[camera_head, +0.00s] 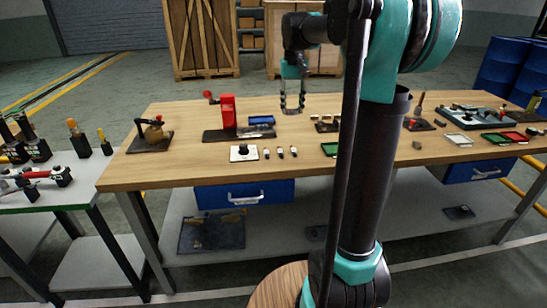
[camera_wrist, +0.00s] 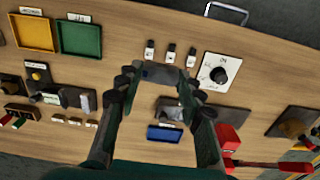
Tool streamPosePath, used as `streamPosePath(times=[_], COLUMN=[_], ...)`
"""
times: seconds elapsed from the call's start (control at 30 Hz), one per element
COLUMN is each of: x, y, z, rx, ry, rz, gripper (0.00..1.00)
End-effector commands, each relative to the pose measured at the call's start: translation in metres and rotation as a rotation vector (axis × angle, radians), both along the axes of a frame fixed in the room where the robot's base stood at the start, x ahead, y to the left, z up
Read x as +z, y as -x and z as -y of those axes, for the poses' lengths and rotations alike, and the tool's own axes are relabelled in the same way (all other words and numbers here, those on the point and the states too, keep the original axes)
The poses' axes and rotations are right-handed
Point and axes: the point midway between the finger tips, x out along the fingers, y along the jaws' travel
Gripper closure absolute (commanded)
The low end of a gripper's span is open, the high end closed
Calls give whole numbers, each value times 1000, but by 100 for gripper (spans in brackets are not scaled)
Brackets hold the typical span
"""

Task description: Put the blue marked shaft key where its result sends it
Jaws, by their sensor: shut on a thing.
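My gripper (camera_head: 292,106) is above the middle of the bench. In the wrist view its fingers (camera_wrist: 160,80) are shut on a small grey bar (camera_wrist: 162,72), which appears to be the shaft key. A yellow tray (camera_wrist: 33,34) and a green tray (camera_wrist: 80,38) lie side by side in the wrist view, with labels too small to read. The green tray (camera_head: 329,149) also shows in the head view, partly behind my arm.
A white plate with a black knob (camera_wrist: 218,72) sits beside several small labelled pieces (camera_wrist: 171,52). A red upright block (camera_head: 228,110) stands on a dark base left of my gripper. Other fixtures and trays (camera_head: 495,138) are at the right. Bare wood lies between them.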

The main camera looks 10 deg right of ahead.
Motion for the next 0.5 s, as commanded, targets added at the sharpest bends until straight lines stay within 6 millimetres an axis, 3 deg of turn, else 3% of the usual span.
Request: streamPosePath(times=[0.07, 0.17, 0.5], x=[11, 9, -68], y=[8, 12, 12], z=[0, -1, -1], rx=[17, 29, 29], ry=[0, 0, 0], rz=[0, 0, 0], gripper=[99, 99, 99])
